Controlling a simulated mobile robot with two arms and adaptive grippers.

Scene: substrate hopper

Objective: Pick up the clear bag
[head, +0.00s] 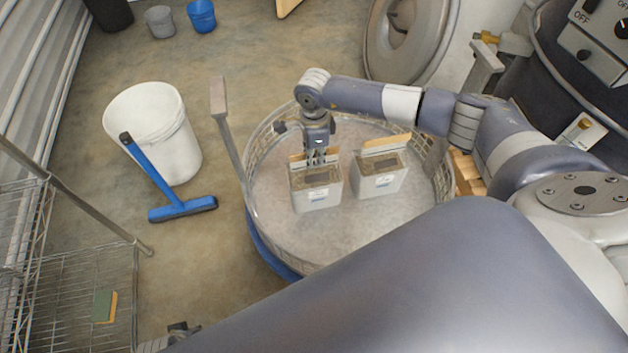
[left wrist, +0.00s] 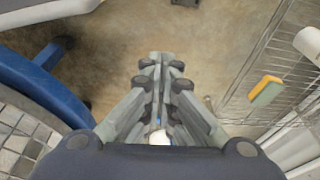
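I cannot tell which is the clear bag. My right gripper (head: 317,160) points down at the left bag's top, its fingertips at the tan flap; whether they are closed on it is unclear. My left gripper (left wrist: 160,62) is shut and empty in the left wrist view, far from the bags. Its tip shows at the head view's bottom left (head: 180,330).
A metal mesh rim (head: 248,165) surrounds the basin. A white bucket (head: 158,130) and blue squeegee (head: 170,190) are to its left. A wire shelf (head: 80,275) holds a green-yellow sponge (head: 105,307), also in the left wrist view (left wrist: 265,90). A large drum stands at right.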

